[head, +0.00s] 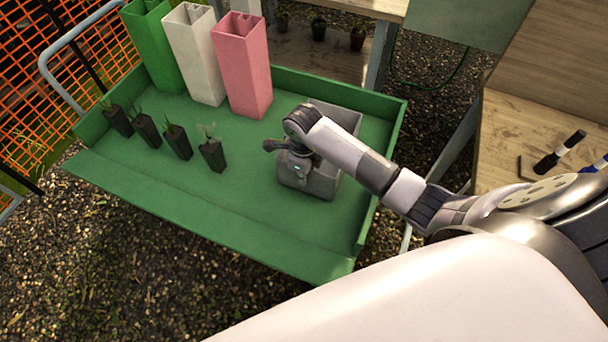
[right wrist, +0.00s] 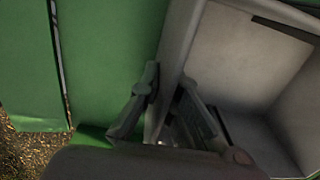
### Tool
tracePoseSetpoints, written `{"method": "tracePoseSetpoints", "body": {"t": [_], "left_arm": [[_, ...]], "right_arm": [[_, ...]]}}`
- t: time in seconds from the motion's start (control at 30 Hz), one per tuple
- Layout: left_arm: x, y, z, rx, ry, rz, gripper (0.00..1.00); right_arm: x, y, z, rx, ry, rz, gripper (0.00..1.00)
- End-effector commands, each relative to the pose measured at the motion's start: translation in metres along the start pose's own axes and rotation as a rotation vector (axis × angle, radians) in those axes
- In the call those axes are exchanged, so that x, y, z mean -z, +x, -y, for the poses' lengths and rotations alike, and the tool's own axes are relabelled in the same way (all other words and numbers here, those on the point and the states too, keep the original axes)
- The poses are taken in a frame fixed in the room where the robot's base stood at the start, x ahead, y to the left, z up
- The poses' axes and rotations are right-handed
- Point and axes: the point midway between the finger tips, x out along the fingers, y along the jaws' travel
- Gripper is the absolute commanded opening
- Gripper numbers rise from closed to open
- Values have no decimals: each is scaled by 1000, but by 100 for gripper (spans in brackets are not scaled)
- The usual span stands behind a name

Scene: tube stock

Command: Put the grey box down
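The grey box (head: 322,186) is an open-topped container at the right end of the green tray table (head: 230,205). It looks upright; I cannot tell whether its base touches the tray surface. My right gripper (head: 297,158) is at the box's left wall, and the arm hides part of the box. In the right wrist view, the gripper's fingers (right wrist: 170,88) lie on both sides of the wall of the grey box (right wrist: 245,60), close against it. The inside of the box looks empty where it shows. My left gripper is out of view.
Green (head: 152,45), white (head: 195,55) and pink (head: 243,65) square tubes stand along the tray's back. Several small dark plant pots (head: 178,142) stand left of the box. The tray's front is clear. A wooden bench (head: 510,125) stands at the right.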

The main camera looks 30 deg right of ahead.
Motion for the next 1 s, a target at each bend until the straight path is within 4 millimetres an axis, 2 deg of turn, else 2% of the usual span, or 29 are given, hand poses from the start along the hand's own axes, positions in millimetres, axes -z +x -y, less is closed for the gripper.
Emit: {"method": "tracePoseSetpoints", "body": {"t": [0.07,0.1,0.37,0.67,0.87,1.0], "left_arm": [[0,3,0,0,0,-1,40],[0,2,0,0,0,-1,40],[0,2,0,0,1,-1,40],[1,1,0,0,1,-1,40],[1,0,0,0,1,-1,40],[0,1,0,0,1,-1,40]], "right_arm": [[0,3,1,2,-1,0,0],[0,2,0,1,-1,0,6],[0,2,0,0,0,0,24],[0,1,0,0,0,0,25],[-1,-18,1,3,-1,3,25],[-1,-48,2,6,-2,4,25]]}}
